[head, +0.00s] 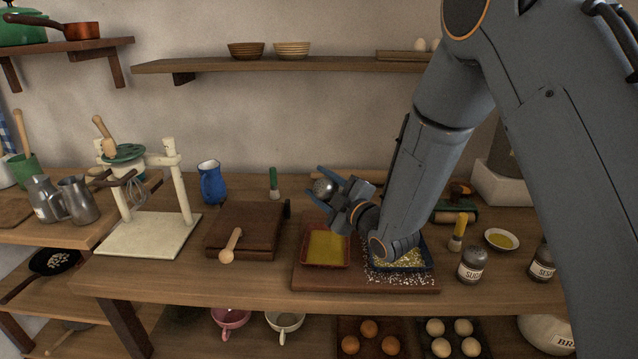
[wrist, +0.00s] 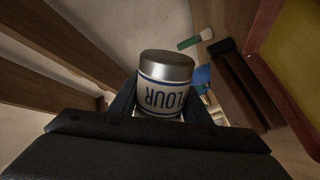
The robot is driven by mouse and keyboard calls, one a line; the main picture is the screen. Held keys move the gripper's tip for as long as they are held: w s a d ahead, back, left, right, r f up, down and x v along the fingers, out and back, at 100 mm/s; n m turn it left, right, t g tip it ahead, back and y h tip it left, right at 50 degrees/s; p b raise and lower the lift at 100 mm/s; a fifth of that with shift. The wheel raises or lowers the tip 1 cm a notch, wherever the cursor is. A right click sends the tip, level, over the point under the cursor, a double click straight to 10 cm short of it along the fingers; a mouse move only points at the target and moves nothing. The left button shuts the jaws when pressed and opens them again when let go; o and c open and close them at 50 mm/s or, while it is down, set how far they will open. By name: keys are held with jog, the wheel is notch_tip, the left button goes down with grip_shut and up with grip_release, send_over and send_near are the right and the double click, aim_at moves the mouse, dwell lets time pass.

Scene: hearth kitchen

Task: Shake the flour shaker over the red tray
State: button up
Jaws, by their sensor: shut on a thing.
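The flour shaker (wrist: 163,95) has a silver lid and a white body with a blue-lettered FLOUR label. It is held between the fingers of my gripper (head: 328,190), which is shut on it. In the head view only its rounded metal end (head: 323,187) shows clearly, tilted, with the rest hidden by the fingers. The red tray (head: 303,263), with a yellow layer inside, sits on a wooden board, below the gripper in the picture. Its red rim (wrist: 271,75) also shows at the right of the wrist view.
A dark blue tray (head: 427,266) stands right of the red tray, partly behind my arm, with white powder scattered around it. A sugar jar (head: 472,266), a brush (head: 457,233) and a small bowl (head: 501,240) stand further right. A wooden box (head: 240,222) lies left.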

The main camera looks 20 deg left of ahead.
jog(key=f+n+b, duration=0.1)
jog(key=n+b, duration=0.1)
jog(key=n, duration=0.2)
jog(key=w+d+f+n+b, duration=0.1)
jog(key=n+b, duration=0.2)
jog(key=n, duration=0.2)
jog(key=w+f+n+b, duration=0.1)
jog(key=n+b, duration=0.2)
jog(key=n, duration=0.2)
jog(key=shift+w+d+f, duration=0.15)
jog(key=shift+d, duration=0.25)
jog(key=shift+s+a, duration=0.35)
jog(key=shift+s, duration=0.15)
jog(key=shift+s+d+b, duration=0.35)
jog(key=shift+s+b, duration=0.15)
jog(key=shift+s, duration=0.45)
jog(key=shift+s+d+b, duration=0.3)
jog(key=shift+s+b, duration=0.25)
jog(key=shift+s, duration=0.35)
jog(key=shift+s+d+b, duration=0.35)
jog(key=shift+s+b, duration=0.15)
jog(key=shift+s, duration=0.45)
